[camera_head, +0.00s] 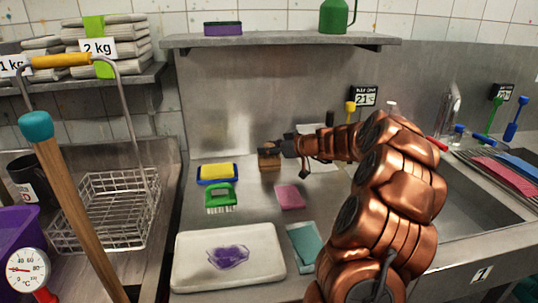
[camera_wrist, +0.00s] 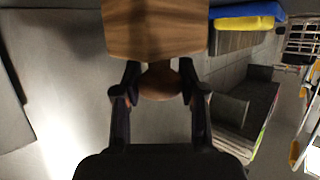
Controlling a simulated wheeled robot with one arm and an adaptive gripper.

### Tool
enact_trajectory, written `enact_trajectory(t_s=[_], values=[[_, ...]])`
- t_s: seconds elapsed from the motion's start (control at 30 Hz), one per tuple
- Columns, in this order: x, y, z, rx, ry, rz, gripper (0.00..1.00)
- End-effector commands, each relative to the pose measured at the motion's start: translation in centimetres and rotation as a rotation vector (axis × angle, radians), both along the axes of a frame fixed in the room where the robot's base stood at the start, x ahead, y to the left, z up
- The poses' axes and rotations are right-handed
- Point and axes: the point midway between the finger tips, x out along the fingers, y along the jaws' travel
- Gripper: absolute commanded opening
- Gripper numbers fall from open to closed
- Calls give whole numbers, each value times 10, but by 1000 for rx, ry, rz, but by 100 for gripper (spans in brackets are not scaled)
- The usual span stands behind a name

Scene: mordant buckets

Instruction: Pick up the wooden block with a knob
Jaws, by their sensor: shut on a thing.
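The wooden block (camera_head: 269,158) is brown and shows at the end of my gripper (camera_head: 288,147), near the back of the steel counter. In the wrist view the block (camera_wrist: 155,28) fills the top middle, with its round knob (camera_wrist: 160,82) towards me. My gripper (camera_wrist: 159,92) is shut on the knob, one finger on each side. In the head view the fingers hide the knob. I cannot tell whether the block touches the counter.
A blue and yellow sponge (camera_head: 217,173), a green brush (camera_head: 221,197), a pink cloth (camera_head: 290,196) and a teal cloth (camera_head: 305,247) lie nearby. A white tray (camera_head: 200,275) stands in front. A shelf (camera_head: 280,40) hangs above; a sink (camera_head: 470,205) is at right.

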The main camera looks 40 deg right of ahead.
Motion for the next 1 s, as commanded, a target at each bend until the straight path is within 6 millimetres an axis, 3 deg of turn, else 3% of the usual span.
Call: enact_trajectory(t_s=[0.47, 0.77, 1.0], values=[[-1, 1, 36, 0, -2, 1, 1], [-18, 13, 38, -1, -4, 0, 1], [-43, 32, 41, 0, -4, 2, 1]])
